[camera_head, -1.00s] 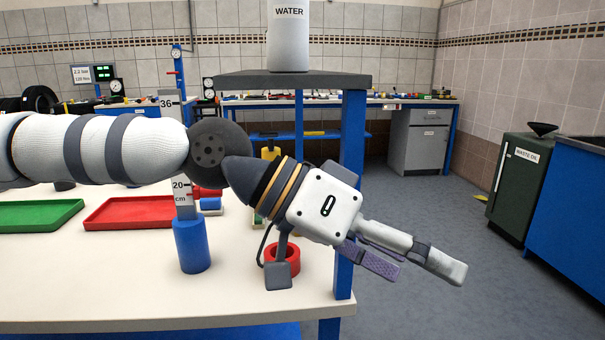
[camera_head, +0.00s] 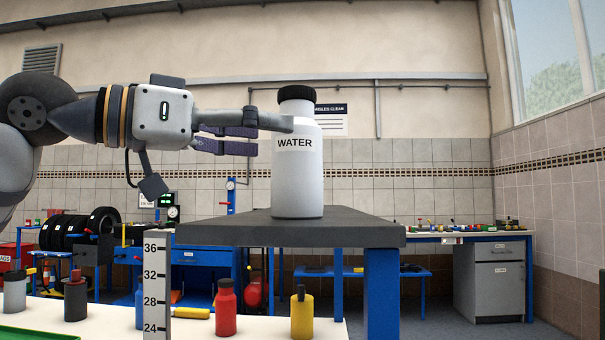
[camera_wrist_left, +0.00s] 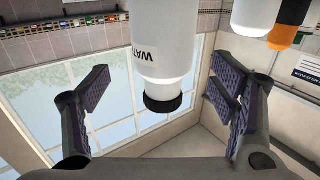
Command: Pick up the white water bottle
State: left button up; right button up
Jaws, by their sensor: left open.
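The white water bottle (camera_head: 297,185) with a black cap and a WATER label stands upright on a dark raised shelf (camera_head: 290,232) in the head view. My left gripper (camera_head: 272,134) reaches in from the left at the height of the bottle's upper part. One finger overlaps the bottle's shoulder in the picture. In the left wrist view the bottle (camera_wrist_left: 164,50) appears upside down, between the two spread fingers of the open gripper (camera_wrist_left: 165,100), with gaps on both sides. I cannot tell how deep it is between them. My right gripper is not in view.
A blue post (camera_head: 381,295) holds up the shelf. Below are a red bottle (camera_head: 226,310), a yellow bottle (camera_head: 301,315) and a height scale (camera_head: 156,290) on the white table. In the left wrist view, another white container (camera_wrist_left: 256,15) and an orange-and-black one (camera_wrist_left: 287,25) show at upper right.

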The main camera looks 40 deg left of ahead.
aim_at(296, 140)
pick_arm(q)
jog(key=x, duration=0.5)
jog(key=shift+w+f, duration=0.25)
jog(key=shift+w, duration=0.2)
jog(key=shift+s, duration=0.1)
jog(key=shift+c, duration=0.3)
jog(key=c, duration=1.3)
jog(key=shift+r, duration=0.1)
jog(key=shift+c, duration=0.2)
